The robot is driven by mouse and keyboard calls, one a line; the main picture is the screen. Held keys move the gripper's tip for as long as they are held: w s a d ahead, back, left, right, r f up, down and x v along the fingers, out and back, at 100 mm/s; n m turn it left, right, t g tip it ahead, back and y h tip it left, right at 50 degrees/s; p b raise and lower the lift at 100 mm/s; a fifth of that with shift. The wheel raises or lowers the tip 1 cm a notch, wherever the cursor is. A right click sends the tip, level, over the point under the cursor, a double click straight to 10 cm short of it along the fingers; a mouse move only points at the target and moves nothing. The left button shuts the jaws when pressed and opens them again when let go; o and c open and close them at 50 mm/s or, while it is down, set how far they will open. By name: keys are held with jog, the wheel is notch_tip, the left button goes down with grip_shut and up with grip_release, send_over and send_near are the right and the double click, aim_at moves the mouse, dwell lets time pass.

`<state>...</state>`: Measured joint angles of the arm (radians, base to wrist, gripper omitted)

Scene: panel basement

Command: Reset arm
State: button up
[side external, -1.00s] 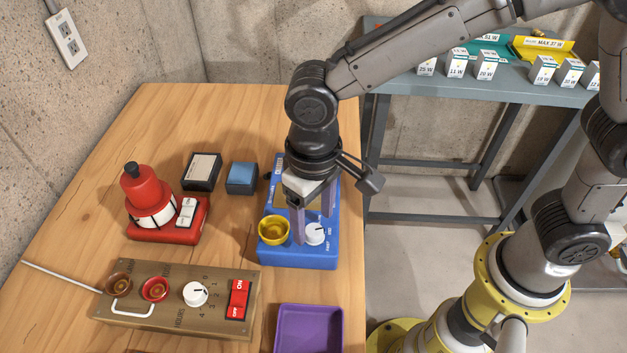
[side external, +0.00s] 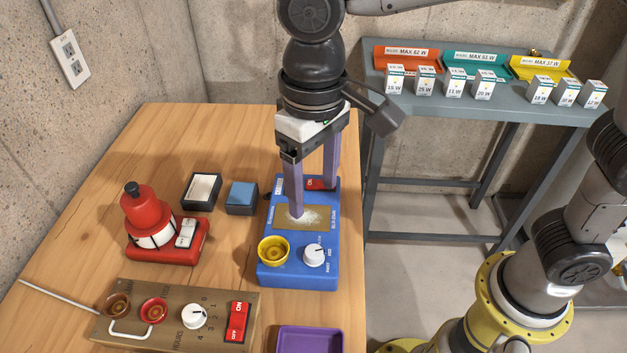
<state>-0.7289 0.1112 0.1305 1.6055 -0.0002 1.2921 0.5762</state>
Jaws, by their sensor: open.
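My gripper (side external: 314,200) is open and empty, pointing down above the blue box. Its two purple-grey fingers are apart, one in front of the box's tan plate and one near its red switch (side external: 320,184). The blue box (side external: 299,272) stands at the right side of the wooden table. It has a yellow socket (side external: 273,251), a white dial (side external: 314,255) and a speckled plate. I cannot tell whether a fingertip touches the box.
The table (side external: 95,210) also holds a red lamp-like device (side external: 140,212), two small dark-edged blocks (side external: 201,191), a brown timer box (side external: 170,326) and a purple tray (side external: 310,338). A grey bench (side external: 520,107) with labelled bulb boxes and coloured bins stands behind right.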

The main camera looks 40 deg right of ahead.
jog(key=s+d+r+m+t+y, duration=0.1)
jog(key=d+r+m, duration=0.15)
jog(key=d, duration=0.55)
jog(key=s+d+r+m+t, duration=0.15)
jog(key=d+r, duration=0.25)
jog(key=d, duration=0.4)
jog(key=s+d+f+n+t+h, duration=0.1)
jog(key=s+d+f+n+t, duration=0.1)
jog(key=s+d+f, duration=0.5)
jog(key=shift+s+d+f+t, duration=0.4)
jog(key=shift+s+d+t, duration=0.15)
jog(key=shift+s+d, duration=0.65)
dwell(0.4)
